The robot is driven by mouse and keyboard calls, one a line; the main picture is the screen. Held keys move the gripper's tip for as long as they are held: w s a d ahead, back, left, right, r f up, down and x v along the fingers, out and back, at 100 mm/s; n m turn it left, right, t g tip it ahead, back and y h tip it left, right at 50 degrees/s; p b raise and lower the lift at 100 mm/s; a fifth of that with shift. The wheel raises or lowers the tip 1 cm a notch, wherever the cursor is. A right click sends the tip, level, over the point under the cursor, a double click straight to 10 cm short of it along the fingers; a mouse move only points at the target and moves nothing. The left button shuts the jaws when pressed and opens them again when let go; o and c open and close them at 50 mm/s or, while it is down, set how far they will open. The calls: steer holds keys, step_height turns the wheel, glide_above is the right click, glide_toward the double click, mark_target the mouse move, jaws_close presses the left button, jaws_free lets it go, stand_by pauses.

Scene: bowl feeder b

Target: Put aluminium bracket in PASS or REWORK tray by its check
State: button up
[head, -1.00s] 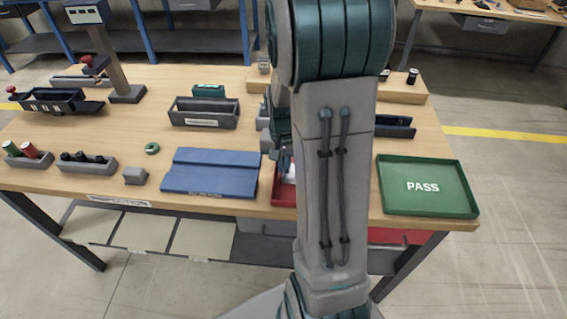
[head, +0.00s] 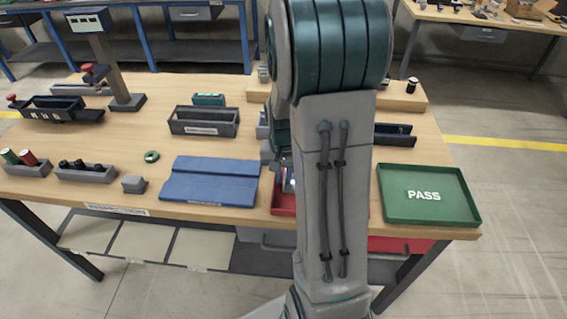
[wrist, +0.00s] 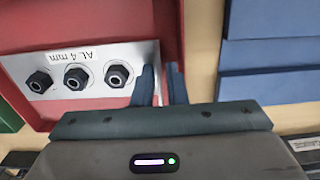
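The aluminium bracket (wrist: 100,72) is a silver plate marked "AL 4 mm" with several black nuts. It lies in the red tray (wrist: 120,18), its upturned end edge by my fingers. My gripper (wrist: 162,84) is low over the tray, one finger on each side of that edge; a narrow gap shows beside the right finger, so it looks slightly open. In the head view the red tray (head: 283,203) is mostly hidden behind my arm, as is the bracket. The green PASS tray (head: 430,210) is empty at the right. No label shows on the red tray.
A blue stepped fixture (head: 210,182) is just left of the red tray. A dark grey bin (head: 204,121), plug gauges in holders (head: 86,173), a green ring (head: 152,156) and a post with a display (head: 108,55) stand further left.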

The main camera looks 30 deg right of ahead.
steer(key=shift+r+p, duration=0.35)
steer(key=shift+r, duration=0.25)
step_height(320, 180, up, 11)
steer(key=s+a+r+n+t, duration=0.3)
steer(key=s+a+n, duration=0.4)
steer(key=s+a, duration=0.5)
steer(key=shift+s, duration=0.35)
steer(key=shift+a, duration=0.1)
